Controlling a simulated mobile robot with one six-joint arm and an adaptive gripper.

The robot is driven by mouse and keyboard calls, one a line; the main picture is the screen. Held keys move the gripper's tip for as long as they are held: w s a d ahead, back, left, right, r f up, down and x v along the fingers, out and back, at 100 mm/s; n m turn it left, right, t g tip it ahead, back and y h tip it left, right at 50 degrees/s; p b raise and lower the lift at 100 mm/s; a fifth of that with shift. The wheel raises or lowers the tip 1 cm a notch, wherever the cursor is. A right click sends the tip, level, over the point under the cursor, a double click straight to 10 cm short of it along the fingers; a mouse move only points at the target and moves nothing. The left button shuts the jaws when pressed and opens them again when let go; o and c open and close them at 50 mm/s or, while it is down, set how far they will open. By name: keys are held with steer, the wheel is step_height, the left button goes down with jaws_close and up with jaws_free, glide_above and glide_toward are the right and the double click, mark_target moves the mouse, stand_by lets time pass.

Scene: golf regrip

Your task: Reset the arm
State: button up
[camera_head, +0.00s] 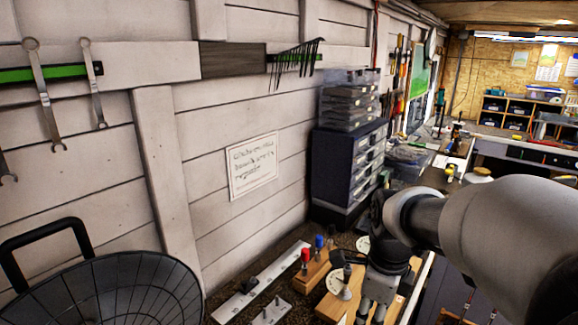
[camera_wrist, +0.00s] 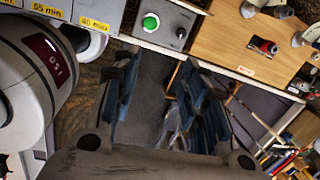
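My arm comes in from the right in the head view, with my gripper (camera_head: 372,300) pointing down over the workbench beside wooden blocks. In the wrist view my gripper (camera_wrist: 162,95) has its two dark, blue-padded fingers spread well apart. Nothing is held between them; grey floor and some blurred shapes show in the gap. The fingertips in the head view are partly cut off by the lower picture edge.
A wooden block (camera_head: 312,272) with red and blue-topped pieces and a metal plate (camera_head: 243,300) lie on the workbench. Dark drawers (camera_head: 340,165) stand behind. A green-button box (camera_wrist: 152,24) and a wooden board (camera_wrist: 235,45) lie beyond my fingers.

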steer(key=s+a+n+t+b, duration=0.2)
steer(key=s+n+t+b, duration=0.1)
steer(key=s+n, duration=1.6)
steer(key=n, duration=0.5)
steer(key=shift+a+r, duration=0.2)
steer(key=shift+c, duration=0.6)
steer(key=shift+a, duration=0.15)
steer(key=shift+c, duration=0.2)
